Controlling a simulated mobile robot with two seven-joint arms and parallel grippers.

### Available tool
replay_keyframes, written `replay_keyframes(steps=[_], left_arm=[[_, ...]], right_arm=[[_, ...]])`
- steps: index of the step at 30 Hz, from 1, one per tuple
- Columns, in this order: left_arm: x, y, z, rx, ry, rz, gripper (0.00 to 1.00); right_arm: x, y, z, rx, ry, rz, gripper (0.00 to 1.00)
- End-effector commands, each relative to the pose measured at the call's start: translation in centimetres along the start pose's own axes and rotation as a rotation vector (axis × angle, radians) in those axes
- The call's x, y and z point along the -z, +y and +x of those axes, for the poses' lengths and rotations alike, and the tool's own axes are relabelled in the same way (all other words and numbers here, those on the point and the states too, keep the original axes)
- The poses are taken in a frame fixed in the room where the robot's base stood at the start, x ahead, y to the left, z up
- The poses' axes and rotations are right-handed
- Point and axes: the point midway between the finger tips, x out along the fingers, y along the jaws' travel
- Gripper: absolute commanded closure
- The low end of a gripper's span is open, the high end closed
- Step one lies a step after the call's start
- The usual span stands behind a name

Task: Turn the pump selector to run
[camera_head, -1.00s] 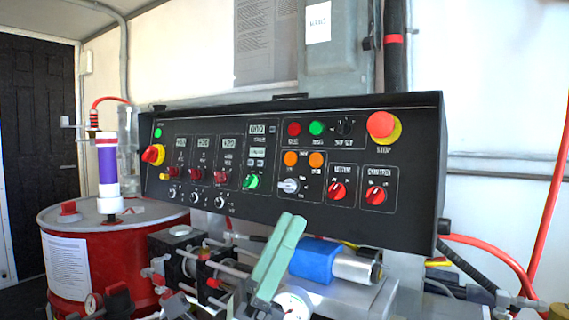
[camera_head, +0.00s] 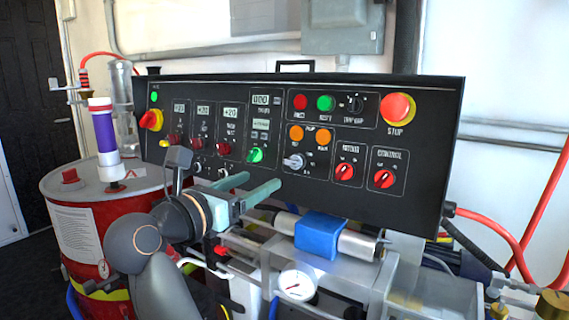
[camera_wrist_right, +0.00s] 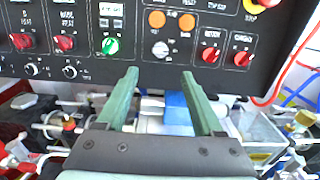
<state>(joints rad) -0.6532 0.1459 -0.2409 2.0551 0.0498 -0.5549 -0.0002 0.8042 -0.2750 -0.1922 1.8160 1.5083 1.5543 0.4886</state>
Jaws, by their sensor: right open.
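The control panel (camera_head: 215,180) is black and stands tilted above the pipework. A silver selector knob (camera_head: 293,161) sits on it below two orange lamps, and I take it as the pump selector. Its labels are too small to read surely. In the right wrist view the knob (camera_wrist_right: 160,49) lies straight beyond the gap between my fingers. My right gripper (camera_head: 262,181) has green fingers, is open and empty, and is in front of the panel, below and left of the knob. The fingers (camera_wrist_right: 160,73) do not touch the knob. My left gripper is not in view.
A green knob (camera_head: 255,155) is left of the silver one, and red knobs (camera_head: 344,172) are to its right. A red and yellow stop button (camera_head: 397,107) is at the upper right. A blue-banded cylinder (camera_head: 319,235) and a gauge (camera_head: 296,285) lie below. A red drum (camera_head: 88,245) stands left.

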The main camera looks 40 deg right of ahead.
Motion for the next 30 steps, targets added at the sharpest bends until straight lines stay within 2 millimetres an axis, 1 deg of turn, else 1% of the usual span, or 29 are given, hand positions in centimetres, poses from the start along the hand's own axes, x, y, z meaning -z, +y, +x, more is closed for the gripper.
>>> replay_keyframes(steps=[1,9,12,15,18,21,28,29,30], left_arm=[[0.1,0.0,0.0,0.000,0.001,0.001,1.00],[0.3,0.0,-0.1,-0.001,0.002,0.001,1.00],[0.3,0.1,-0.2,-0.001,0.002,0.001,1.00],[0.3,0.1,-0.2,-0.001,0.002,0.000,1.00],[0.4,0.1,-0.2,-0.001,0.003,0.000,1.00],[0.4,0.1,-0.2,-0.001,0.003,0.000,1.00],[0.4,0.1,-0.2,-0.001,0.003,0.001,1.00],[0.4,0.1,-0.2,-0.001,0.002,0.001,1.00],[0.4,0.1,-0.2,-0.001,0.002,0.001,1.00]], right_arm=[[-0.1,-0.1,1.0,0.005,-0.003,0.001,0.31],[-0.2,-0.2,6.6,0.006,-0.006,-0.001,0.31],[-0.2,-0.1,8.3,0.005,-0.005,-0.001,0.31],[-0.2,-0.1,9.5,0.004,-0.005,-0.001,0.31],[-0.1,-0.1,10.3,0.003,-0.004,-0.001,0.31],[-0.1,-0.1,10.6,0.002,-0.003,-0.001,0.31],[-0.1,-0.1,10.7,0.002,-0.003,-0.001,0.31],[-0.1,-0.1,10.7,0.002,-0.003,-0.001,0.32],[-0.1,-0.1,10.7,0.002,-0.003,-0.001,0.37]])
